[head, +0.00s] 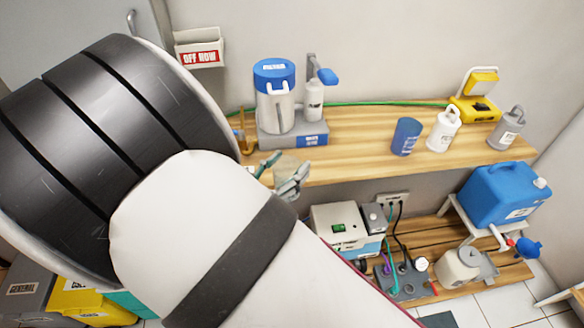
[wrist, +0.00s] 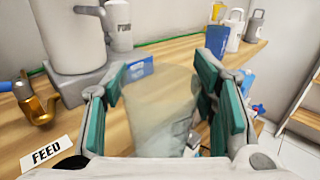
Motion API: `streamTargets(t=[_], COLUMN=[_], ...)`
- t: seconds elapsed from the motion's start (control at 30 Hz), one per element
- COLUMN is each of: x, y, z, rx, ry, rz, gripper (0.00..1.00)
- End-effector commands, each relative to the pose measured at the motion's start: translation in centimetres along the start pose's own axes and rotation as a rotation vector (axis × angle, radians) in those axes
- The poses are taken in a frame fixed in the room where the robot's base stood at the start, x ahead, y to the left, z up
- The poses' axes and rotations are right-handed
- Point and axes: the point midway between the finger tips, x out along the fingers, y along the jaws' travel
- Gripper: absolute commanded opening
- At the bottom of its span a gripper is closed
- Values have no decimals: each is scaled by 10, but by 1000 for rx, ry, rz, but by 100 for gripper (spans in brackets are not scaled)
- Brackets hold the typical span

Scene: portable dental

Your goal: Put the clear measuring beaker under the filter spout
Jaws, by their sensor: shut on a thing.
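The clear measuring beaker (wrist: 160,105) is between the teal pads of my gripper (wrist: 162,92), which is shut on it. It looks see-through and slightly tan, and its lower part is hard to make out. In the head view my gripper (head: 282,174) is at the bench's front edge with the beaker (head: 287,165), partly hidden by my arm. The filter (head: 275,108) is a pale cylinder with a blue lid on a grey base. A brass spout (wrist: 38,108) with a blue handle is at its left, apart from the beaker; it also shows in the head view (head: 242,141).
A FEED label (wrist: 47,152) lies near the spout. A pump bottle (head: 314,101) stands beside the filter. A blue cup (head: 406,137) and white bottle (head: 443,131) stand farther right on the bench (head: 355,150). Bench between filter and cup is clear.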

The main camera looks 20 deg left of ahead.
Motion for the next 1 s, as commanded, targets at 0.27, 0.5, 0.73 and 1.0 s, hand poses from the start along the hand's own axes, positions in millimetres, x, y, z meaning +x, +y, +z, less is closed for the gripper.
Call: streamTargets(t=[0.27,0.5,0.73,1.0], x=[19,34,48,56], y=[18,34,47,56], z=[-1,-1,0,1], rx=[3,2,2,1], ry=[1,1,0,0], rz=[-1,1,0,0], gripper=[32,32,32,32])
